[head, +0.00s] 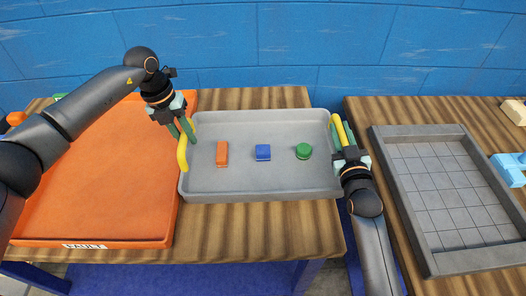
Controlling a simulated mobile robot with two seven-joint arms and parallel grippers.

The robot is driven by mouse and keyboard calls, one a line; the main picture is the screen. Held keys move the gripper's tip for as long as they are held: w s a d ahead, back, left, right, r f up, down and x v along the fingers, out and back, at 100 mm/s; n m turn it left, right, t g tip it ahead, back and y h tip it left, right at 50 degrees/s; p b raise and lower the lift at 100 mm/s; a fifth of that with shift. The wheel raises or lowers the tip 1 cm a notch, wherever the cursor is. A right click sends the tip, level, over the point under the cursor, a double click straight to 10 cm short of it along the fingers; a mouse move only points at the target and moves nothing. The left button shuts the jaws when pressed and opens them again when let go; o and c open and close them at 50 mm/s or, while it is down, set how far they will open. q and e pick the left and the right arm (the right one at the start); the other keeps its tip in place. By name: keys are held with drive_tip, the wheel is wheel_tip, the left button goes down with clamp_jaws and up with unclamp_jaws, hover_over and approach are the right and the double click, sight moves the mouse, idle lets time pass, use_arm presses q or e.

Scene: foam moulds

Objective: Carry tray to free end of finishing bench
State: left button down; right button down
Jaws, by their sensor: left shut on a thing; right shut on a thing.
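A grey tray (230,185) shows in the middle of the head view, over the right part of the left wooden bench. It holds an orange block (222,153), a blue block (263,152) and a green round piece (303,151) in a row. It has a yellow handle at each short end. My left gripper (184,138) is shut on the left yellow handle (182,155). My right gripper (343,143) is shut on the right yellow handle (338,128). I cannot tell whether the tray touches the bench or is held just above it.
A blue wall stands behind.

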use_arm(q)
drive_tip(key=shift+w+r, duration=0.1)
drive_tip(key=shift+r, duration=0.1)
use_arm(e)
drive_tip(key=shift+d+r, duration=0.1)
drive_tip(key=shift+r, duration=0.15)
